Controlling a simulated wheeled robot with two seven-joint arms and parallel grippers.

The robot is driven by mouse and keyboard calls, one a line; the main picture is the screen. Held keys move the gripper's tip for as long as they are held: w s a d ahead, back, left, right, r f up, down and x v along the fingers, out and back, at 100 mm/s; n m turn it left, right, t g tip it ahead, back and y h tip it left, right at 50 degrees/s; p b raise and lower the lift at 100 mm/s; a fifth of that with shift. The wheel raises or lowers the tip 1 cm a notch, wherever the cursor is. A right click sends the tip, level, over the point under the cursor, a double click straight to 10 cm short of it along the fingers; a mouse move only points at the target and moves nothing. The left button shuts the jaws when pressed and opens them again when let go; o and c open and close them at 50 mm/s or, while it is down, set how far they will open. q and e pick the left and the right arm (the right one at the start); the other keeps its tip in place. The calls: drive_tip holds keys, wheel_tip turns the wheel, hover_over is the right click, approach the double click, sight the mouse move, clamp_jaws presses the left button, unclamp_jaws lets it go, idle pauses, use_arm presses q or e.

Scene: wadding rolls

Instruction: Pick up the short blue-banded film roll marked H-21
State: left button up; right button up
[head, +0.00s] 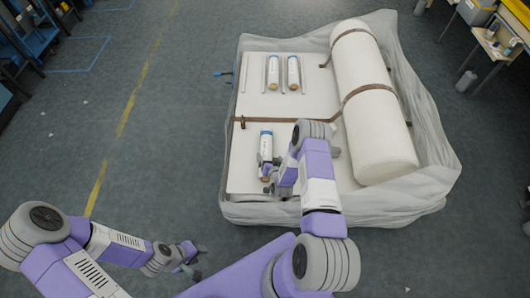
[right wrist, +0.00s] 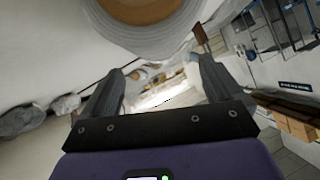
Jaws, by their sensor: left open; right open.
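A white film roll with a blue band (head: 266,141) lies on the near part of the white platform. Two more blue-banded rolls lie side by side farther back, a left one (head: 273,72) and a right one (head: 293,72). The markings are too small to read, so I cannot tell which is H-21. My right gripper (head: 268,164) is open at the near end of the near roll. In the right wrist view, a roll end with a brown core (right wrist: 142,8) shows large beyond the open fingers (right wrist: 160,80). My left gripper (head: 200,262) is open and empty, low over the floor.
A large white roll (head: 368,100) with brown straps lies along the platform's right side. Thin rails (head: 263,74) flank the back rolls. A brown strap (head: 285,120) crosses the platform. Loose translucent film (head: 435,165) surrounds it. The floor to the left is clear.

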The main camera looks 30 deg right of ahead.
sight(268, 154)
drive_tip(key=b+x, duration=0.2)
drive_tip(key=x, duration=0.2)
drive_tip(key=shift+s+f, duration=0.1)
drive_tip(key=shift+f, duration=0.1)
drive_tip(key=shift+w+d+f, duration=0.1)
drive_tip(key=shift+w+d, duration=0.1)
drive_tip(key=shift+w, duration=0.2)
drive_tip(key=c, duration=1.5)
